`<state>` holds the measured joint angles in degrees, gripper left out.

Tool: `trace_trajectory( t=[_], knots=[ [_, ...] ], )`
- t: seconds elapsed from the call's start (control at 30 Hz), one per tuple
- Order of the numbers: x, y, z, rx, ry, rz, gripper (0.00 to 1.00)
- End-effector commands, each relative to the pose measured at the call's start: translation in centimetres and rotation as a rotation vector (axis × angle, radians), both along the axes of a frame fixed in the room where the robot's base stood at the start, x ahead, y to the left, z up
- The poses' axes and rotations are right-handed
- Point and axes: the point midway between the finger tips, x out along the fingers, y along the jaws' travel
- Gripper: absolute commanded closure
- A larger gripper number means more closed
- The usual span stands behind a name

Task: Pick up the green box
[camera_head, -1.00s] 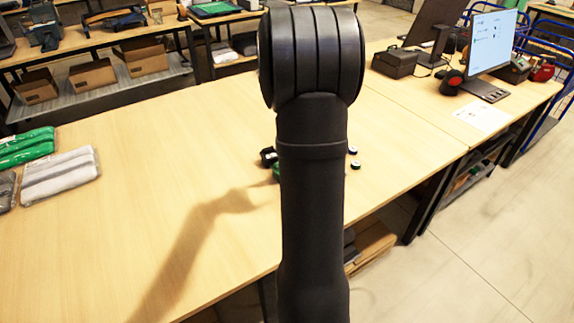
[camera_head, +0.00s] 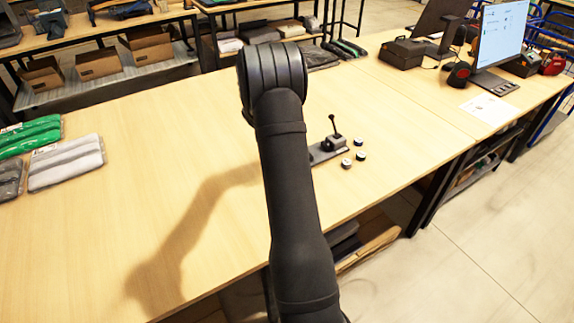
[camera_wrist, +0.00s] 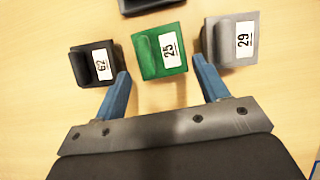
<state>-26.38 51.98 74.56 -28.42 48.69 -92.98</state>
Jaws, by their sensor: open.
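The green box (camera_wrist: 147,57), with a white label reading 25, shows in the wrist view on the wooden surface. My gripper (camera_wrist: 161,68) is open, with its two blue fingers apart. The green box lies between the fingertips and just beyond them, and nothing is held. I cannot tell the height gap between fingers and box. In the head view my arm hides the gripper and the green box.
A black box labelled 62 (camera_wrist: 82,66) stands close left of the green box, a grey box labelled 29 (camera_wrist: 222,30) close right. A dark tray-like edge (camera_wrist: 150,4) lies beyond. A lever device (camera_head: 326,150) and bagged garments (camera_head: 66,163) are on the table (camera_head: 150,120).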

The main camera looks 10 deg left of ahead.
Motion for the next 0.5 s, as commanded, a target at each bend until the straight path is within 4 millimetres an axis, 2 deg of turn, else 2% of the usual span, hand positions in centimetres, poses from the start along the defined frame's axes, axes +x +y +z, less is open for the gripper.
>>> trace_trajectory(
  t=[0.27,0.5],
  knots=[
    [0.5,-0.5,-1.5,0.0,0.0,0.0,0.33],
    [1.6,-1.9,-4.5,0.0,0.003,-0.001,0.33]
  ],
)
